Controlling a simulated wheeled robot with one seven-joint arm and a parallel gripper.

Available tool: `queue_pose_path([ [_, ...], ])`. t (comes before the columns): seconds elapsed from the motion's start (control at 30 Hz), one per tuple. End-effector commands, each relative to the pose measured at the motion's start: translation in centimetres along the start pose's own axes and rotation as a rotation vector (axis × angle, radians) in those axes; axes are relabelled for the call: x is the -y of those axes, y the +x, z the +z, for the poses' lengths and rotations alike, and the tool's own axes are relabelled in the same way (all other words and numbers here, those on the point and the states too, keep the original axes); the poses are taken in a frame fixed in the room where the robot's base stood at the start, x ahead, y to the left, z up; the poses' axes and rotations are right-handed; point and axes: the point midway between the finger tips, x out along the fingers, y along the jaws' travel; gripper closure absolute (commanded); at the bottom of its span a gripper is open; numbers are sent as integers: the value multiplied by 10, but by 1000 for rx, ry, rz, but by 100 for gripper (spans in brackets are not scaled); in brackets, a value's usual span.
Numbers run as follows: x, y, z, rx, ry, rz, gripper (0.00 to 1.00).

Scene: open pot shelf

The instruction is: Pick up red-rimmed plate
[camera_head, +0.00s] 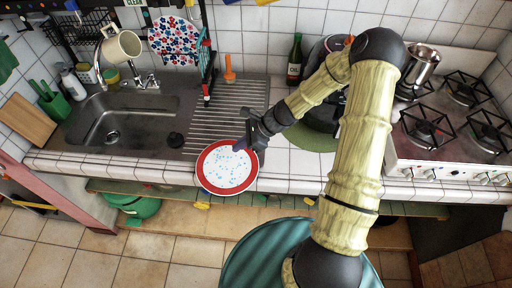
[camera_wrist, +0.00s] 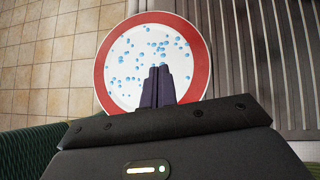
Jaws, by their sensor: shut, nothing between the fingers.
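The red-rimmed plate (camera_head: 226,168) is white inside with blue dots. It lies on the counter at its front edge, just right of the sink, and its near side reaches past the edge. My gripper (camera_head: 242,146) is over the plate's upper right rim in the head view. In the wrist view the plate (camera_wrist: 120,62) fills the upper middle. The fingers of my gripper (camera_wrist: 158,72) are together and point over the plate's inner face, with nothing between them. They cover part of the plate. I cannot tell whether the fingertips touch it.
The ribbed steel drainboard (camera_head: 228,110) lies behind the plate. The sink (camera_head: 125,120) is at the left, and a gas stove (camera_head: 450,125) at the right. A green bottle (camera_head: 295,60) stands at the back wall. White tiled counter (camera_head: 285,172) lies free right of the plate.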

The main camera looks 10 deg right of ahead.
Motion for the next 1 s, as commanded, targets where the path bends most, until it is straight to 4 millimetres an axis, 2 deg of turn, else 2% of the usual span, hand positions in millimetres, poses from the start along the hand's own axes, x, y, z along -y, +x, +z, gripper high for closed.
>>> queue_pose_path([
  [0.1, 0, 20, 16, 0, -4, 2, 100],
  [0.5, 0, 72, 69, -1, -3, 0, 100],
  [0.7, 0, 80, 80, 0, 0, -1, 100],
  [0.93, 0, 80, 81, 0, -1, 0, 100],
  [1.0, 0, 80, 80, -2, -4, 0, 86],
])
